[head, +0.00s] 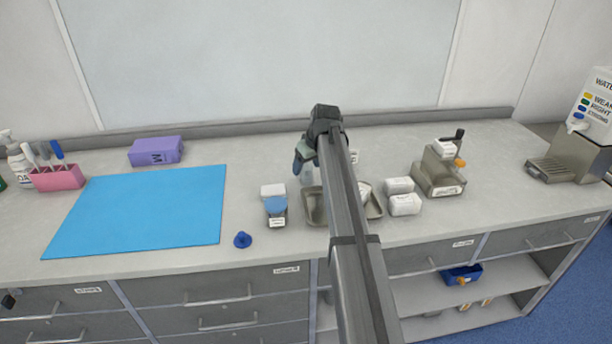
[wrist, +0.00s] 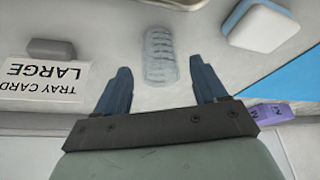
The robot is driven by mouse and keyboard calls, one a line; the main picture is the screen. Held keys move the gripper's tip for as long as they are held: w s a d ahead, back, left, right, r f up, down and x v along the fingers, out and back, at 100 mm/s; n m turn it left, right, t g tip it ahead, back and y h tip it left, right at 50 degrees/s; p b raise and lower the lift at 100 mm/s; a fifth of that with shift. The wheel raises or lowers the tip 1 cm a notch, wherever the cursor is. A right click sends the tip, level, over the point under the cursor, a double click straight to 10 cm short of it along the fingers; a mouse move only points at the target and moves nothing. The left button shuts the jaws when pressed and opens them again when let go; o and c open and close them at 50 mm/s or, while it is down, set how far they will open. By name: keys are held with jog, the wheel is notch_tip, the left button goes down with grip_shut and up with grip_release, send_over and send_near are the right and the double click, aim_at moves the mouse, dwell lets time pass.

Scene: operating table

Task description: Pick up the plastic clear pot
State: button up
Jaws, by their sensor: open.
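A clear, ribbed plastic object, which looks like the clear pot (wrist: 160,55), lies on the grey counter just beyond my fingertips in the wrist view. In the head view, a small pale translucent patch of it (head: 307,175) shows beside my gripper (head: 303,163), and my arm partly hides that area. In the wrist view my gripper (wrist: 163,78) is open, with its two blue-grey fingers spread apart and nothing between them. The pot lines up with the gap between the fingers. I cannot tell how high the fingers are above the counter.
A white-and-blue container (wrist: 258,22) is right of the pot. A "TRAY CARD LARGE" label (wrist: 42,82) is left. A metal tray (head: 314,207) lies partly under my arm, with white packs (head: 404,204) right of it. A blue mat (head: 140,210) and purple box (head: 155,151) are left.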

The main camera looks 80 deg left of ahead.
aim_at(305, 171)
jog(key=shift+x, duration=1.9)
jog(key=shift+d, duration=0.1)
jog(key=c, duration=1.1)
jog(key=shift+o, duration=0.2)
